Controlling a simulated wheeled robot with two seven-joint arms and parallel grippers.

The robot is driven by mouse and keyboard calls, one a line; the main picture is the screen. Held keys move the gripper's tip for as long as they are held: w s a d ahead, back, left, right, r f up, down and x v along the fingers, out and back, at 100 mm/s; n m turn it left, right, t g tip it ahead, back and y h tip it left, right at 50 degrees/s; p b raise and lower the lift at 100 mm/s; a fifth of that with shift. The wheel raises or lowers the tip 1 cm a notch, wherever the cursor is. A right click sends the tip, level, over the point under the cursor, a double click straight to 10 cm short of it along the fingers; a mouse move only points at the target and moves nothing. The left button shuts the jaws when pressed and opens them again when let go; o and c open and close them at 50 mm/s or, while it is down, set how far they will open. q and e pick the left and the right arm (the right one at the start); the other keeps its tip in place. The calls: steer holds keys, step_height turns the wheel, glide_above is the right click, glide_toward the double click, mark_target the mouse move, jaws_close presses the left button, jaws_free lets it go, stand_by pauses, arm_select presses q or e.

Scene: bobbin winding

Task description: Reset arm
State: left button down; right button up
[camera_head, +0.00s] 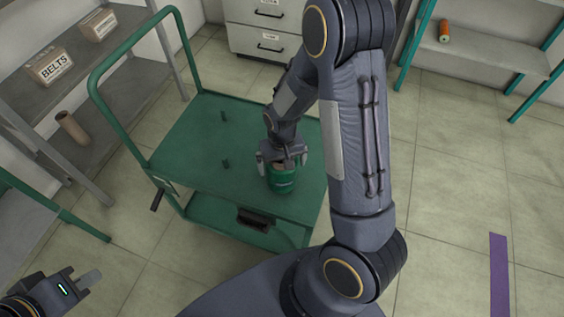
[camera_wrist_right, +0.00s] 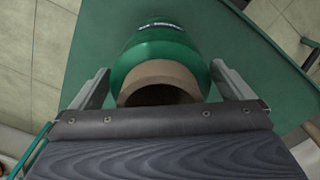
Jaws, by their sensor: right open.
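A green bobbin (camera_head: 282,182) with a tan tube core stands on the green cart's top (camera_head: 195,150), near its right front. My right gripper (camera_head: 283,160) is over the upper end of the bobbin. In the right wrist view the bobbin (camera_wrist_right: 162,50) and its hollow tan end lie between the two fingers of the right gripper (camera_wrist_right: 162,88). The fingers are spread, with a gap visible beside the bobbin.
The cart has bare pegs (camera_head: 225,163) and a tall handle (camera_head: 92,85). Left shelves hold a BELTS box (camera_head: 50,66), another box (camera_head: 98,25) and a brown tube (camera_head: 72,127). A right shelf (camera_head: 485,52) holds an orange-and-green spool (camera_head: 445,31). The right floor is clear.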

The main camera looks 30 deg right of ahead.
step_height(320, 180, up, 8)
steer(key=shift+p, duration=0.4)
steer(key=shift+f, duration=0.1)
steer(key=s+a+r+t+y+p, duration=0.1)
steer(key=s+a+r+t+y, duration=0.1)
steer(key=s+r, duration=0.6)
steer(key=s+a+r+n+t+y+p, duration=0.1)
steer(key=s+a+r+t, duration=0.1)
steer(key=s+r, duration=0.6)
steer(key=shift+s+r+t+y, duration=0.4)
steer(key=shift+r+t, duration=0.4)
steer(key=shift+r, duration=0.2)
